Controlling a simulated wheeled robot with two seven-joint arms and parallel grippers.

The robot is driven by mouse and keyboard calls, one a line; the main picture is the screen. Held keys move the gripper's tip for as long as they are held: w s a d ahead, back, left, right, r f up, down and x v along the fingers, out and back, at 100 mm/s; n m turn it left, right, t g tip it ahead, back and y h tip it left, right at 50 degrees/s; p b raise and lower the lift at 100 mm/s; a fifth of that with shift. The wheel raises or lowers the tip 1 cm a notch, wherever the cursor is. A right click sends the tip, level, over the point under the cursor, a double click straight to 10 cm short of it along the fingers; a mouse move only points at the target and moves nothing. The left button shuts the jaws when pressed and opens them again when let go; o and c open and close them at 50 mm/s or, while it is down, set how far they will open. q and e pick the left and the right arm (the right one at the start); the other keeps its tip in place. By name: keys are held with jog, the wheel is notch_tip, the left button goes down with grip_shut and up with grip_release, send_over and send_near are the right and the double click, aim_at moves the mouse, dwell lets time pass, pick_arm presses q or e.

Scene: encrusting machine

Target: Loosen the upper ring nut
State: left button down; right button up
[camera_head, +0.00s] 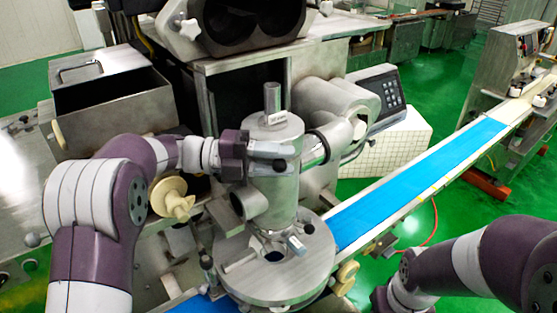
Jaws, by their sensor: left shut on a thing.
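The upright steel cylinder (272,205) of the machine stands in the middle, with a thin post on its top. The upper ring nut appears to be the metal band (287,132) around the cylinder's upper part. My left gripper (284,158) reaches in from the left at that height. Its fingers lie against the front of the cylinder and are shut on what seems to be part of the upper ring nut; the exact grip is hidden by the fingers. My right arm shows at the lower right, and its gripper is not in view.
A round steel plate (288,278) with small handles lies below the cylinder. A blue conveyor belt (420,178) runs to the upper right. A control panel (385,95) is behind, and an open steel box (115,100) stands at the left. A cream knob (172,199) sits near my left arm.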

pick_arm(q)
jog(key=c, duration=0.9)
grip_release()
jog(key=shift+d, duration=0.15)
jog(key=shift+a+f, duration=0.1)
jog(key=shift+a, duration=0.25)
jog(key=a+b, duration=0.1)
jog(key=a, duration=0.3)
jog(key=a+b, duration=0.1)
jog(key=a, duration=0.3)
jog(key=a+b, duration=0.2)
jog(key=a, duration=0.2)
jog(key=shift+r, duration=0.3)
